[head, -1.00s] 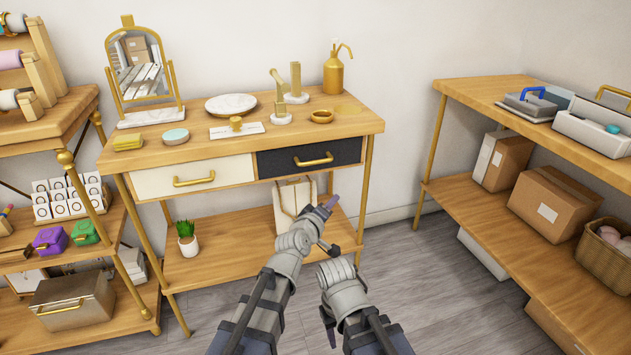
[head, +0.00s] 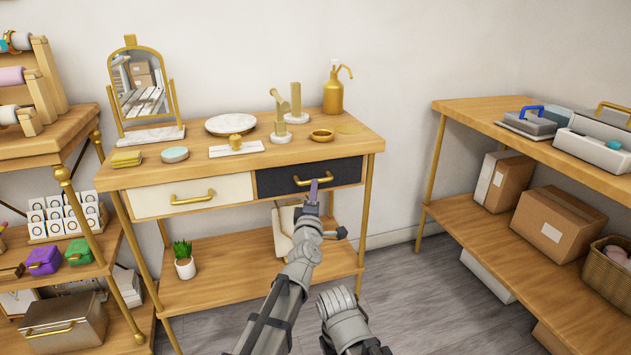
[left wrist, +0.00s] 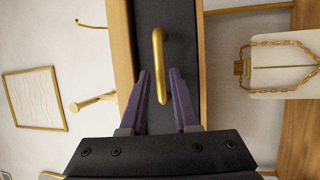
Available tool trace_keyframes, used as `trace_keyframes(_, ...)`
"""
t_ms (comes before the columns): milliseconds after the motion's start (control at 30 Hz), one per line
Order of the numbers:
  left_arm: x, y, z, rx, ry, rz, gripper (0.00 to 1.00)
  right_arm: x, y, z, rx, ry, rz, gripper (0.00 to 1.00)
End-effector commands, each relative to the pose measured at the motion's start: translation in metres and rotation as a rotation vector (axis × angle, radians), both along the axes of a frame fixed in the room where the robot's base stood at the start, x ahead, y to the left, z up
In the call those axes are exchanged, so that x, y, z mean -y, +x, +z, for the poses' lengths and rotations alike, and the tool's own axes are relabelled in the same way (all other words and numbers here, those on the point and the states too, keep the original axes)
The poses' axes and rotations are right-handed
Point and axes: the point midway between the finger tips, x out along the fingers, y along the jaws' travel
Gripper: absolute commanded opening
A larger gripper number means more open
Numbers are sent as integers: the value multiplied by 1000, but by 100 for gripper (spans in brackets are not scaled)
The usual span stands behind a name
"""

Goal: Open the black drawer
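The black drawer (head: 275,183) is shut in the right half of the wooden table's front, with a gold bar handle (head: 302,181). In the left wrist view the handle (left wrist: 158,50) runs upright in the picture across the dark drawer front (left wrist: 183,25). My left gripper (head: 314,184) is at the handle. Its two purple fingers are apart (left wrist: 160,73), one on each side of the handle's lower part in the picture. I cannot tell whether either finger touches it. My right arm is low in the head view; its gripper does not show.
A white drawer (head: 225,189) with a gold handle is left of the black one. The tabletop (head: 358,147) carries a mirror, dishes and a gold pump bottle (head: 333,92). A pale bag (head: 285,232) stands on the lower shelf. A shelf unit with boxes (head: 556,222) stands at right.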

Motion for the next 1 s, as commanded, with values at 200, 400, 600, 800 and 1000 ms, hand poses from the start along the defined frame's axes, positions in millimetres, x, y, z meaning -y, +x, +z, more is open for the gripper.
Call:
trace_keyframes(200,4,37,7,0,1,0,30,0,0,7,0,-1,-1,50)
trace_keyframes(400,4,46,8,0,2,0,30,0,0,8,0,-1,-2,50)
trace_keyframes(600,4,45,8,0,1,-1,26,0,0,8,0,-1,-2,50)
trace_keyframes(800,4,45,7,0,1,-1,4,0,0,8,0,-1,-2,50)
trace_keyframes(1000,4,45,7,0,1,-1,0,0,0,7,0,-1,-2,50)
